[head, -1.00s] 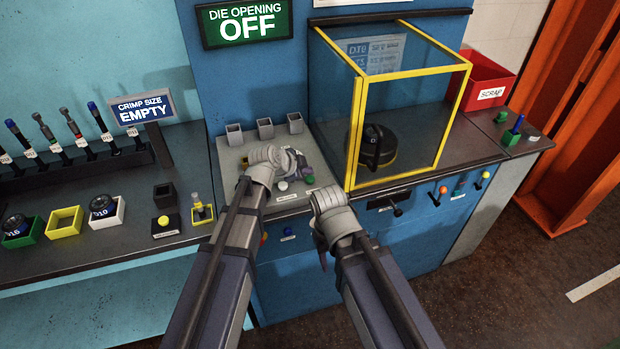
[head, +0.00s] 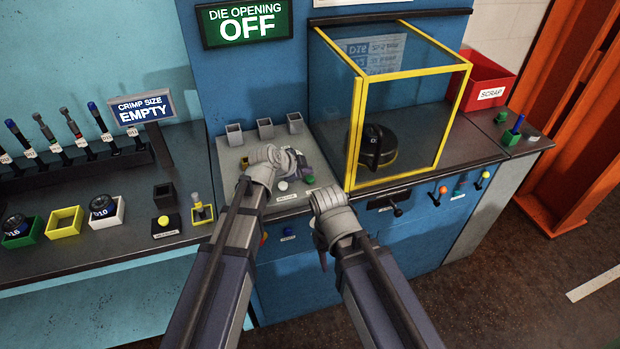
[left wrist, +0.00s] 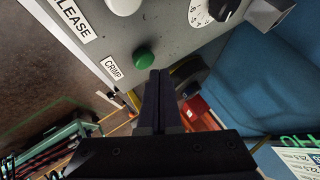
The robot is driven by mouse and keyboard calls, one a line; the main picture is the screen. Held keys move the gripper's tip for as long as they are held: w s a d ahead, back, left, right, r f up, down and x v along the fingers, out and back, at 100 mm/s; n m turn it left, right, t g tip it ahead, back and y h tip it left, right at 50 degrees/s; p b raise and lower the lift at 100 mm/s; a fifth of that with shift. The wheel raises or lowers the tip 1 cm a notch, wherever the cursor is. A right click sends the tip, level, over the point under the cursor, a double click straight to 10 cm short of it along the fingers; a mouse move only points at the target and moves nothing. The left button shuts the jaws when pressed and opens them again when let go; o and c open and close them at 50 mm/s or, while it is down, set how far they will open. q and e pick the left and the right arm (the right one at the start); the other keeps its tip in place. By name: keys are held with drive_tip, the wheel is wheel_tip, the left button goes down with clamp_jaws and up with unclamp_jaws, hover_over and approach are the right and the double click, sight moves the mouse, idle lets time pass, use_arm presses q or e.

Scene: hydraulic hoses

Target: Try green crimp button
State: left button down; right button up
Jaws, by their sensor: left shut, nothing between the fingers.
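The green crimp button (head: 309,180) is a small round cap on the grey panel (head: 289,203) in front of the press. In the left wrist view the green button (left wrist: 144,58) sits beside a CRIMP label (left wrist: 112,68). My left gripper (head: 302,168) is over the panel, partly hidden by its own wrist. In the left wrist view its fingertips (left wrist: 160,75) are closed together and empty, just beside the green button; I see no overlap and cannot tell the gap. My right arm's wrist is in front of the panel, its fingers hidden.
A white button (head: 282,185) lies left of the green one; a dial (left wrist: 215,10) is also on the panel. A yellow-framed glass guard (head: 350,150) stands right of the panel. Signs read DIE OPENING OFF (head: 247,22) and CRIMP SIZE EMPTY (head: 143,107).

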sight(307, 180)
use_arm(q)
drive_tip(key=shift+f, duration=0.1)
drive_tip(key=shift+f+b, duration=0.3)
drive_tip(key=shift+b, duration=0.15)
drive_tip(key=shift+f+b, duration=0.45)
drive_tip(key=shift+f, duration=0.05)
idle(0.5)
drive_tip(key=shift+r, duration=0.1)
drive_tip(key=shift+r+p, duration=0.85)
drive_tip(key=shift+p, duration=0.05)
wheel_tip(307, 180, up, 5)
drive_tip(key=p, duration=0.5)
idle(0.4)
